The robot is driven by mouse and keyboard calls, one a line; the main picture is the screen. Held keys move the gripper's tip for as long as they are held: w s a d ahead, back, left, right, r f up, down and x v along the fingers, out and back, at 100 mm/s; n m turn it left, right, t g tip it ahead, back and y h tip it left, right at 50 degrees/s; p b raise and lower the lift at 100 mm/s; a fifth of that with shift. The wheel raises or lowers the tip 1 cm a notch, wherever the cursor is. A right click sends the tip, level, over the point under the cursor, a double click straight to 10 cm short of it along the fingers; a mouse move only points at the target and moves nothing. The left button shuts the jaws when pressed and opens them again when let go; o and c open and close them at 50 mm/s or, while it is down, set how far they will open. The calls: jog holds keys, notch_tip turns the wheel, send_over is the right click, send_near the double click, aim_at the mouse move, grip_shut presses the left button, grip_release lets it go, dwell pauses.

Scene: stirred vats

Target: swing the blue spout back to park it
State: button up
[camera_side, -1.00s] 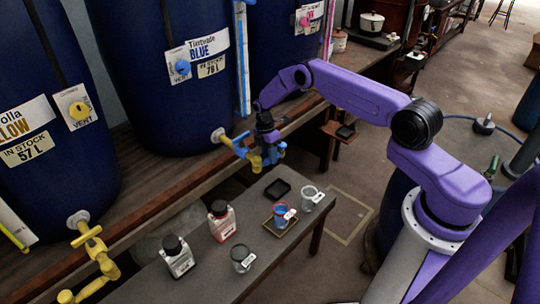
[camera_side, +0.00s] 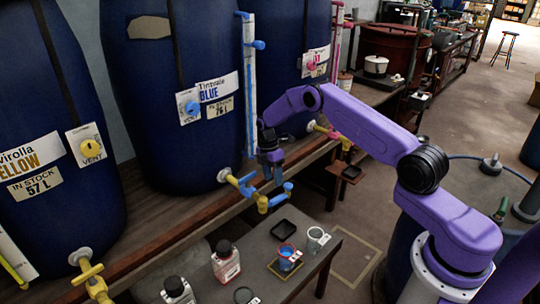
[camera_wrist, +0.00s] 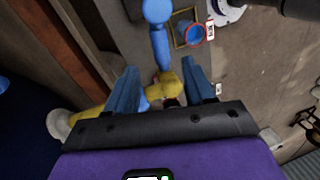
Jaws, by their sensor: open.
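The blue spout (camera_side: 276,198) hangs on the yellow pipe (camera_side: 232,180) at the foot of the blue-labelled vat (camera_side: 180,80). In the wrist view, the spout (camera_wrist: 159,42) runs from the yellow fitting (camera_wrist: 163,88) to the top edge. My gripper (camera_side: 271,180) is just above the spout in the side view. In the wrist view, my gripper (camera_wrist: 161,72) is open, with one blue finger on each side of the yellow fitting and the spout's near end. Gaps show on both sides. Whether a finger touches the spout cannot be told.
A cup with blue contents (camera_side: 287,254) stands on a small tray below; a grey cup (camera_side: 317,240) is beside it. Bottles (camera_side: 226,262) stand on the low table (camera_side: 330,258). The yellow vat's tap (camera_side: 88,272) is at left, another tap (camera_side: 333,132) behind.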

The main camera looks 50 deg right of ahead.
notch_tip(320, 180, up, 9)
send_over(277, 200)
jog(key=w+d, duration=0.1)
jog(key=w, duration=0.4)
jog(key=shift+s+f, duration=0.1)
jog(key=shift+s, duration=0.1)
jog(key=shift+d+f, duration=0.2)
jog(key=shift+d, duration=0.1)
jog(key=c, duration=0.8)
jog(key=s+d+f, duration=0.1)
jog(key=d, duration=0.2)
jog(key=d+f+t+h, duration=0.1)
jog(key=d+f, duration=0.1)
jog(key=s+d+f+m+h, duration=0.1)
jog(key=d, duration=0.2)
jog(key=shift+s+d+f+t, duration=0.3)
jog(key=shift+s+d+t, duration=0.05)
jog(key=shift+t, duration=0.05)
grip_shut()
jog(key=s+d+f+t, duration=0.2)
jog(key=s+d+f, duration=0.1)
jog(key=s+d, duration=0.1)
jog(key=s+a+t+y, duration=0.4)
jog(key=s+a+y, duration=0.1)
jog(key=s+a, duration=0.4)
jog(key=w+a+f, duration=0.3)
jog(key=w+f, duration=0.5)
jog(key=shift+f+y, duration=0.15)
jog(key=shift+y, duration=0.15)
